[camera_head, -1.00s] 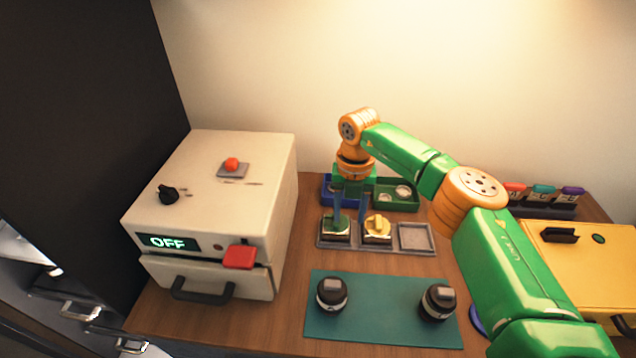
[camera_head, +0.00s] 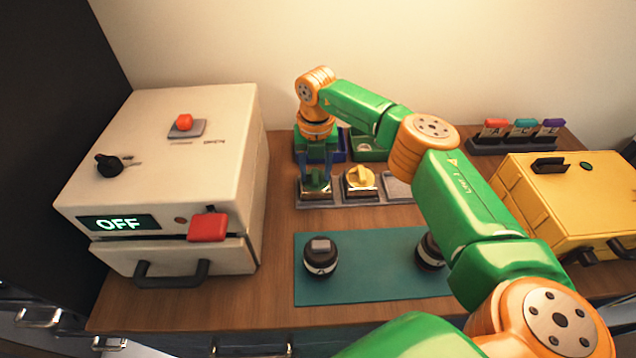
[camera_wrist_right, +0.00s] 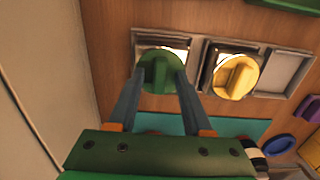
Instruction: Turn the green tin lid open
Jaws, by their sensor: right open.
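The green tin (camera_head: 317,188) sits in the left slot of a grey tray, left of the yellow-lidded tin (camera_head: 361,180). Its round green lid (camera_wrist_right: 161,72) with a raised grip shows in the right wrist view. My right gripper (camera_head: 316,177) points down over the green tin. In the right wrist view my right gripper (camera_wrist_right: 161,73) is open, with one finger on each side of the green lid's grip. I cannot tell whether the fingers touch it. My left gripper is not in view.
The grey tray's right slot (camera_wrist_right: 284,72) is empty. A cream machine (camera_head: 165,150) reading OFF stands left. A teal mat (camera_head: 372,265) with two dark lens-like parts lies in front. A yellow case (camera_head: 575,195) stands right. Blue and green bins are behind the tray.

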